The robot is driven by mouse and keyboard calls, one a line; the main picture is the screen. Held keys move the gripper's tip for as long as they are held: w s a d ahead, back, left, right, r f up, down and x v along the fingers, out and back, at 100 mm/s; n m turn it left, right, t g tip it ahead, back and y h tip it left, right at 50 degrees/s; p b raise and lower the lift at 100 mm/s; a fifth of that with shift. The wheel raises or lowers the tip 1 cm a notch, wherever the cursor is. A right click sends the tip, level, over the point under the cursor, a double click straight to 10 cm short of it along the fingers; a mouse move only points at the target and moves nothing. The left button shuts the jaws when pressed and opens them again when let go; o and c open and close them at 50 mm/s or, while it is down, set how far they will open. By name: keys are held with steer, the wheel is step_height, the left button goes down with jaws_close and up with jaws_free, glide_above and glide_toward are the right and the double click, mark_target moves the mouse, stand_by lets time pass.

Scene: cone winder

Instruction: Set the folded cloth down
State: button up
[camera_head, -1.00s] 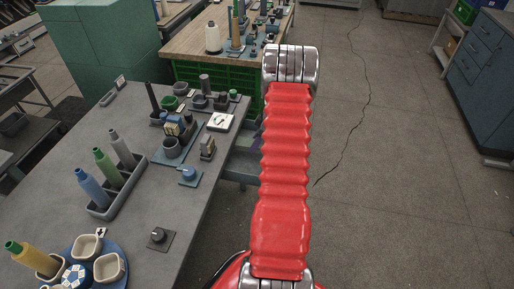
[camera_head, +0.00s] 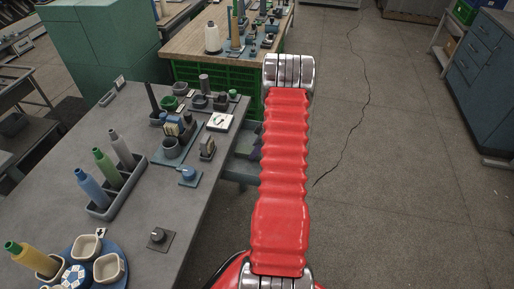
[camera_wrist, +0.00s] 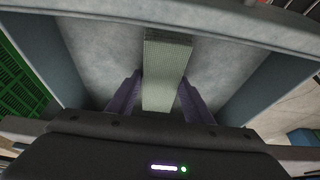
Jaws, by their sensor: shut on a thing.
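In the wrist view, the folded cloth (camera_wrist: 167,52) is a narrow grey-green block with a fine weave. My gripper (camera_wrist: 161,80) is shut on it, with one purple finger along each side. The cloth reaches away beyond the fingertips. Behind it is a plain grey surface (camera_wrist: 100,45) between two blue-grey side walls; I cannot tell whether the cloth touches that surface. In the head view my red arm hides the cloth and most of the gripper, beside the grey workbench's right edge.
The grey workbench (camera_head: 130,215) on the left carries bobbins in a holder (camera_head: 120,190), a blue round tray (camera_head: 70,283) and small fixtures. A green crate (camera_head: 215,85) stands under the wooden table (camera_head: 190,42). The floor (camera_head: 400,200) on the right is clear.

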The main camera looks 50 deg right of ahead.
steer(key=o, duration=1)
steer(key=shift+o, duration=0.2)
steer(key=v, duration=1.2)
steer(key=shift+s, duration=0.1)
steer(key=shift+r, duration=0.1)
